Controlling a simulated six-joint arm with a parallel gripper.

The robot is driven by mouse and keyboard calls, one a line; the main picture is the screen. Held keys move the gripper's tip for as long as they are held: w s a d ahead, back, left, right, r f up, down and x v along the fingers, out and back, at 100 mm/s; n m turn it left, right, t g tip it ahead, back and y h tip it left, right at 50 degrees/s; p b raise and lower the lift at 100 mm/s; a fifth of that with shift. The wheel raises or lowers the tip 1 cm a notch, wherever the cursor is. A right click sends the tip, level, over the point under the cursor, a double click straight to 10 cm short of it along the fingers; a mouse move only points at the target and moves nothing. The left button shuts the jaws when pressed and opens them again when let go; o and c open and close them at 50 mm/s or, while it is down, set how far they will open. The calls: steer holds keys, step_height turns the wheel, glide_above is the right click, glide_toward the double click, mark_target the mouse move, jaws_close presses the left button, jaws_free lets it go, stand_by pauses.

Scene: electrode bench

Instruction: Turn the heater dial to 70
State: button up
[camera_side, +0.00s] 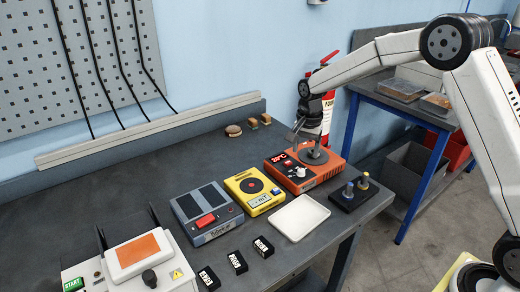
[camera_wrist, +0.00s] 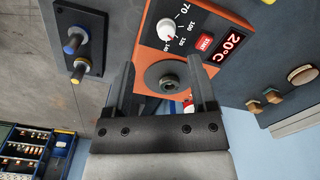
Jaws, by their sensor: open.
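The orange heater (camera_side: 322,172) stands at the right end of the bench. Its white dial (camera_side: 300,172) is on the front part of its top and also shows in the wrist view (camera_wrist: 165,29). Printed numbers 70, 100, 120 and 140 curve beside the dial. The dial's pointer is too small to read surely. The red display (camera_wrist: 231,43) reads 20°C. My gripper (camera_side: 297,133) is open and empty above the heater's round dark plate. In the wrist view its fingers (camera_wrist: 163,68) straddle the plate in the picture, and the dial lies beyond their tips, apart from them.
A red START button (camera_wrist: 205,42) sits beside the display. A yellow device (camera_side: 254,190), a grey device (camera_side: 206,212) and a white tray (camera_side: 299,217) stand left of or before the heater. A dark holder with two knobbed electrodes (camera_side: 352,196) is at the front right. Small black labelled blocks lie in front.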

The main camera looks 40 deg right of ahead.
mark_target(301, 170)
steer(key=shift+w+d+f+m, duration=0.15)
steer(key=shift+w+d+m, duration=0.15)
steer(key=shift+w+m, duration=0.3)
steer(key=shift+f, duration=3.9)
jaws_close()
